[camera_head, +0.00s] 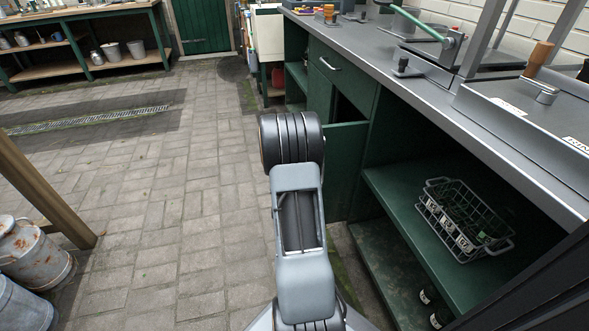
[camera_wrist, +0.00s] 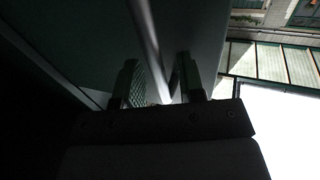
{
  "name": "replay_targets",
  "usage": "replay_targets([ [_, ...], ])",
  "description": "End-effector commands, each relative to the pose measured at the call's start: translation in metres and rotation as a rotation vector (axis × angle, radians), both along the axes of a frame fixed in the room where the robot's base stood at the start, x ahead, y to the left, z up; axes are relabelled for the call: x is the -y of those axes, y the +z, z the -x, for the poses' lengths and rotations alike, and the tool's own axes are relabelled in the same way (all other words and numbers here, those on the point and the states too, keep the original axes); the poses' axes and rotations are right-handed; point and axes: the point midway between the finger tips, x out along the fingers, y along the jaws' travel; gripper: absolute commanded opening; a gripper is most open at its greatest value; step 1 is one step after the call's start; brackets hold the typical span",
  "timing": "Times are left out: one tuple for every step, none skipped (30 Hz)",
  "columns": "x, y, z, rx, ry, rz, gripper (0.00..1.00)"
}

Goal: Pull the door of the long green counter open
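The long green counter (camera_head: 454,128) has a grey metal top and runs along the right side of the head view. Its green door (camera_head: 346,168) stands out from the front, partly open, with a dark gap above it. My arm hides part of the door. My gripper is hidden behind the arm in the head view. In the wrist view my gripper (camera_wrist: 158,84) has its two fingers apart. A pale narrow strip, a door edge or handle, runs down between them, nearer the right finger. No firm grip on it shows.
A drawer with a handle (camera_head: 328,64) is above the door. A wire bottle crate (camera_head: 463,218) sits on the counter's open shelf. Metal churns (camera_head: 35,255) and a wooden post (camera_head: 40,195) stand at the left. The paved floor (camera_head: 170,200) left of my arm is clear.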

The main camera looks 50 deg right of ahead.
Motion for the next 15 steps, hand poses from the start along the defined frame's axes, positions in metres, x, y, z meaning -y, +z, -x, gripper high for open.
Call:
replay_targets([
  [-0.001, 0.0, 0.0, -0.001, 0.001, -0.001, 0.36],
  [-0.001, 0.0, 0.001, -0.001, 0.001, -0.001, 0.36],
  [-0.003, 0.0, 0.002, -0.001, 0.001, -0.001, 0.36],
  [-0.005, 0.0, 0.003, -0.001, 0.001, -0.001, 0.36],
  [-0.007, 0.0, 0.005, -0.001, 0.001, -0.001, 0.36],
  [-0.011, 0.0, 0.008, -0.002, 0.001, -0.002, 0.36],
  [-0.015, 0.001, 0.01, -0.001, 0.0, -0.002, 0.36],
  [-0.019, 0.001, 0.014, -0.002, 0.0, -0.002, 0.36],
  [-0.025, 0.002, 0.018, -0.002, 0.0, -0.002, 0.36],
  [-0.031, 0.001, 0.022, -0.002, 0.0, -0.003, 0.36],
  [-0.037, 0.001, 0.026, -0.003, 0.001, -0.003, 0.36],
  [-0.045, 0.002, 0.032, -0.004, 0.001, -0.002, 0.36],
  [-0.051, 0.001, 0.037, -0.005, 0.0, -0.003, 0.36],
  [-0.058, 0.001, 0.041, -0.005, 0.001, -0.003, 0.36],
  [-0.067, 0.001, 0.047, -0.005, 0.001, -0.003, 0.36],
])
